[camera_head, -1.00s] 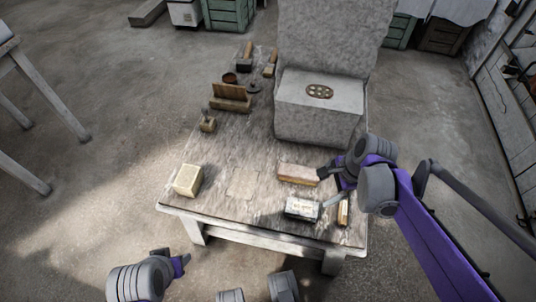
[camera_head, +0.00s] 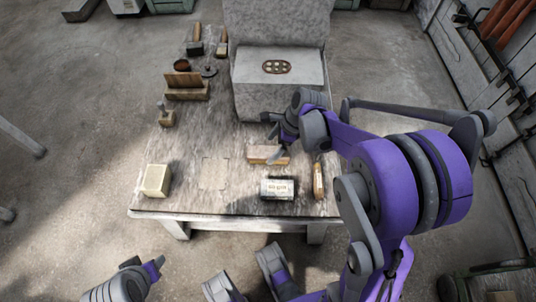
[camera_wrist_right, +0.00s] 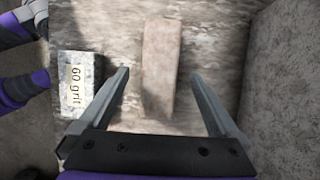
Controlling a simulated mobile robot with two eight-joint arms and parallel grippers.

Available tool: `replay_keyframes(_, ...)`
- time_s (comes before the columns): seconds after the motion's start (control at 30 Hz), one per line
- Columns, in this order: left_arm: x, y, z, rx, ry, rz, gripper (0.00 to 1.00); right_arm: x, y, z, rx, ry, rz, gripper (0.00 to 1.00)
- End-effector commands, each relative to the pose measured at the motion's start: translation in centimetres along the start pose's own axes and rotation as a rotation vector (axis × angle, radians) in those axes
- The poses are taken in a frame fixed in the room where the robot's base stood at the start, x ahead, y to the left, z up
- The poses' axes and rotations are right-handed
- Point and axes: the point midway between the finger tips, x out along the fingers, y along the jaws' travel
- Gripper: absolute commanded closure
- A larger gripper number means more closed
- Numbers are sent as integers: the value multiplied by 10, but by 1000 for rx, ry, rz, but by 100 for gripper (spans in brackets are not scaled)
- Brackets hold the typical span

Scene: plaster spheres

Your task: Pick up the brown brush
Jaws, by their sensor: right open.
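A long brown block (camera_head: 258,152), which appears to be the brown brush, lies flat on the worktable (camera_head: 213,196), in front of the grey stone block. No bristles can be made out. It also shows in the right wrist view (camera_wrist_right: 160,50), lengthwise between the two fingers. My right gripper (camera_head: 274,136) is open over the block, one finger on each side, and partly hides its right part in the head view. In the wrist view, clear gaps separate both fingers (camera_wrist_right: 160,78) from it. My left gripper (camera_head: 148,268) is low in front of the table, its jaws unclear.
A dark block labelled "60 grit" (camera_head: 278,188) lies close in front, with an orange-brown handled tool (camera_head: 318,180) to its right. The grey stone (camera_head: 277,95) stands behind. A cream block (camera_head: 156,180) is at left. Wooden holders and tools (camera_head: 187,88) stand at back left.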

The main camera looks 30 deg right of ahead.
Motion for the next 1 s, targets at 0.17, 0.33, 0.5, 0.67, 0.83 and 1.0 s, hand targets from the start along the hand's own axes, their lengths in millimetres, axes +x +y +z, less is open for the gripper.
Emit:
replay_keyframes(0.17, 13, 0, 4, 0, -5, 0, 50, 31, 1, -2, -1, 1, 2, 3)
replay_keyframes(0.33, 15, 0, 5, 0, -5, 0, 50, 40, 1, -2, -1, 1, 0, 3)
replay_keyframes(0.5, 14, 0, 5, 0, -5, 0, 50, 39, 1, -2, 0, 0, 0, 8)
replay_keyframes(0.67, 14, 0, 5, 0, -5, 0, 50, 39, 1, -2, 0, 0, 0, 37)
replay_keyframes(0.83, 14, 0, 5, 0, -5, 0, 50, 38, 1, -2, 0, 0, 0, 67)
replay_keyframes(1.0, 14, 0, 5, 0, -5, 0, 50, 38, 1, -2, 0, 0, 0, 98)
